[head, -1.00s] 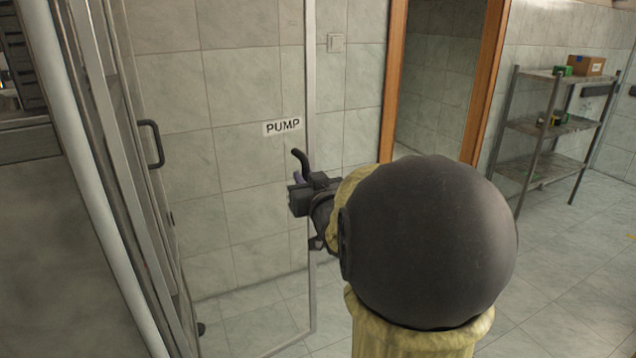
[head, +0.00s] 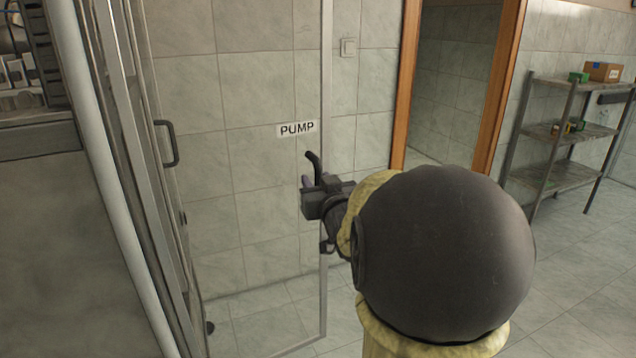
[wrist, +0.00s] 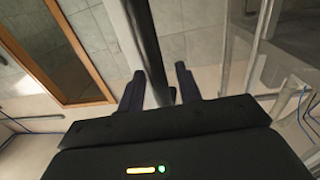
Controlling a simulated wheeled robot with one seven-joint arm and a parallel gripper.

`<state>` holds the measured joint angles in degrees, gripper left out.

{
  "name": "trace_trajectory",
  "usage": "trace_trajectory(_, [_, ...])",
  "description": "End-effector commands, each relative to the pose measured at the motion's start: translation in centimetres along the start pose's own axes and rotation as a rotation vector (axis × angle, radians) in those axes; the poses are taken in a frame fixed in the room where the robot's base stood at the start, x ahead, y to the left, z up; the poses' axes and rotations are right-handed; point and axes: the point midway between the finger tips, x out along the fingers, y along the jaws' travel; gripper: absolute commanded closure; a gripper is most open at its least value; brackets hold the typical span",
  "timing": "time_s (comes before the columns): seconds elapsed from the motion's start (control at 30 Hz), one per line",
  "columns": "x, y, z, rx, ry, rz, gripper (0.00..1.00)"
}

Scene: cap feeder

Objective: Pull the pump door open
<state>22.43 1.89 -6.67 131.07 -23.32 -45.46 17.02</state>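The pump door is a clear glass panel with a metal frame (head: 326,230) and a white PUMP label (head: 297,129). In the head view it stands out at an angle from the cabinet front, with its free edge on the right. Its dark handle (head: 314,163) shows just above my gripper (head: 317,187). In the wrist view the handle bar (wrist: 147,45) runs down between the two fingers of my gripper (wrist: 160,82). The fingers are apart, with gaps visible beside the bar. Part of the handle is hidden by the gripper in the head view.
The cabinet at left has another dark handle (head: 171,144). A wood-framed doorway (head: 490,85) and a metal shelf (head: 566,178) with boxes stand behind at right. The tiled floor (head: 570,270) at right is clear.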

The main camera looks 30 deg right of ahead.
Motion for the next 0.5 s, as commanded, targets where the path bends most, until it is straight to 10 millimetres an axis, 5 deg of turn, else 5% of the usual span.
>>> trace_trajectory(0.27, [-1.3,0.0,0.0,0.0,0.001,0.001,0.65])
trace_trajectory(0.5, [-4.9,-0.1,0.0,0.0,0.003,-0.002,0.65])
